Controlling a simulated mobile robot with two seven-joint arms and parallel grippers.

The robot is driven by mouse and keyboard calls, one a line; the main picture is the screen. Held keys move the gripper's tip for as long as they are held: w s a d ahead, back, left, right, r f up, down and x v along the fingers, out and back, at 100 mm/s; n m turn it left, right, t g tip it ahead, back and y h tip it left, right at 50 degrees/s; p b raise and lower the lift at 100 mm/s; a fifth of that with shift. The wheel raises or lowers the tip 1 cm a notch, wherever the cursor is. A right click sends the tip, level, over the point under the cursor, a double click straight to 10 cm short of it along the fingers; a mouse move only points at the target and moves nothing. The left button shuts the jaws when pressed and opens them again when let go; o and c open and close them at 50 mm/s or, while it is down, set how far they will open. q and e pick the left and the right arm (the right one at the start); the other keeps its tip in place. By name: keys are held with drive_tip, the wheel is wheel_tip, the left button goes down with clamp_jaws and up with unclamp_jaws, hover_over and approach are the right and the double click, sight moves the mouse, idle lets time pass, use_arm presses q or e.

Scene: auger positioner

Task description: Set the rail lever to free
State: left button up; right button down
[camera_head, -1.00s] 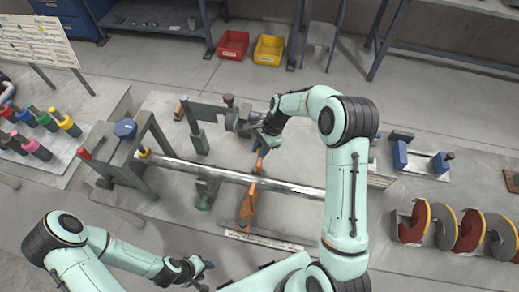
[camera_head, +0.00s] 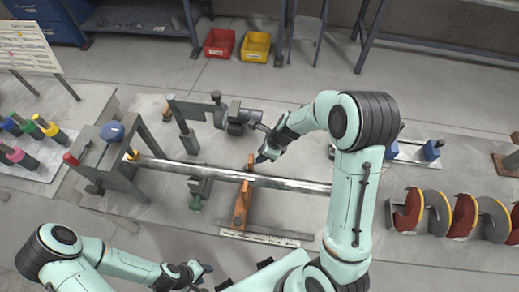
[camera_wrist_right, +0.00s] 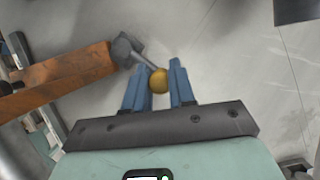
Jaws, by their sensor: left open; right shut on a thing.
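The rail (camera_head: 290,184) is a long shiny bar running across the bench, through an orange bracket (camera_head: 240,205). My right gripper (camera_head: 262,157) is just behind the rail, beside the upper end of the orange bracket. In the right wrist view, its blue fingers (camera_wrist_right: 159,85) are shut on a small yellow knob (camera_wrist_right: 159,80) at the end of a grey lever (camera_wrist_right: 130,52). The lever joins an orange-brown part (camera_wrist_right: 60,75). The knob is hidden in the head view. My left gripper (camera_head: 198,270) is open and empty at the front, away from the rail.
A grey post with a motor-like part (camera_head: 240,117) stands behind the rail. Several auger discs (camera_head: 440,213) stand at the right. Red (camera_head: 219,42) and yellow (camera_head: 255,46) bins lie on the floor behind.

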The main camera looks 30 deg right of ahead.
use_arm(q)
drive_tip(key=shift+w+r+p, duration=0.3)
drive_tip(key=shift+w+r, duration=0.1)
drive_tip(key=shift+r, duration=0.05)
use_arm(e)
drive_tip(key=shift+s+m+t+h, duration=0.3)
drive_tip(key=shift+s+m, duration=0.15)
drive_tip(key=shift+m, duration=0.5)
drive_tip(key=shift+s+m+t+h, duration=0.3)
drive_tip(key=shift+s+m, duration=0.15)
drive_tip(key=shift+m, duration=0.5)
drive_tip(key=shift+a, duration=0.1)
drive_tip(key=c, duration=1)
unclamp_jaws()
drive_tip(key=shift+o, duration=0.2)
drive_tip(key=shift+s, duration=0.1)
